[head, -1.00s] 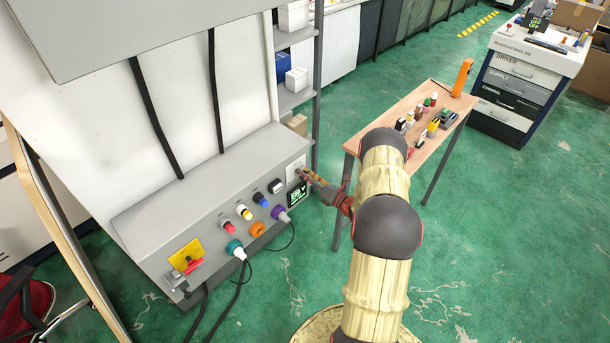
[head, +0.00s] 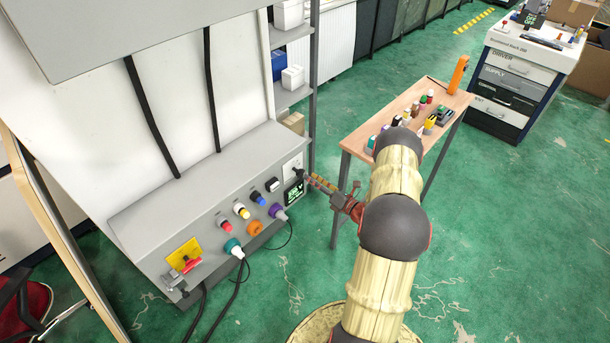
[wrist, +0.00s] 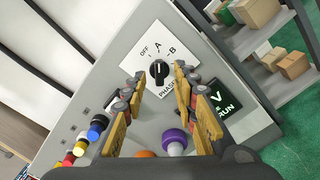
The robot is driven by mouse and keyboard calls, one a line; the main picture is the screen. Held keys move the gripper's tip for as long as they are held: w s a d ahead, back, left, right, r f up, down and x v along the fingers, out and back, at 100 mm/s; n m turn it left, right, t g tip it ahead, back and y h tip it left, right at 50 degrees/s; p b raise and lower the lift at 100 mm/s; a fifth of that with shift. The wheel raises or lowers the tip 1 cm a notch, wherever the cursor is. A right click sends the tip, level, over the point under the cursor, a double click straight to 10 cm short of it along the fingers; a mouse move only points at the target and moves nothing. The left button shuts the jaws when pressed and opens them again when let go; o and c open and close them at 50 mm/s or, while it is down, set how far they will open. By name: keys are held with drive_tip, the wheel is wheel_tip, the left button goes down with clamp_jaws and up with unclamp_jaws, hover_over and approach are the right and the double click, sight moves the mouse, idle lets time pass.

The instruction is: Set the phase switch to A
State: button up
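The phase switch (wrist: 159,71) is a black rotary knob on a white plate (wrist: 146,65) marked OFF, A, B and PHASE. Its pale mark seems to point up the picture, roughly towards A, but it is too small to be sure. The plate also shows at the right end of the grey panel in the head view (head: 289,165). My gripper (wrist: 159,73) is open and empty. In the wrist view its fingers flank the knob with gaps on both sides. In the head view my gripper (head: 311,179) is just off the panel, apart from the plate.
The grey panel (head: 160,215) carries a green display (wrist: 222,104), coloured buttons, a purple plug (head: 278,212), an orange socket (head: 255,228) and a red-and-yellow switch (head: 184,256). Shelves (head: 296,98) stand behind the panel.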

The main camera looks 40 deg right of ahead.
drive_tip(key=s, duration=0.6)
drive_tip(key=shift+s+d, duration=0.2)
drive_tip(key=shift+d, duration=0.1)
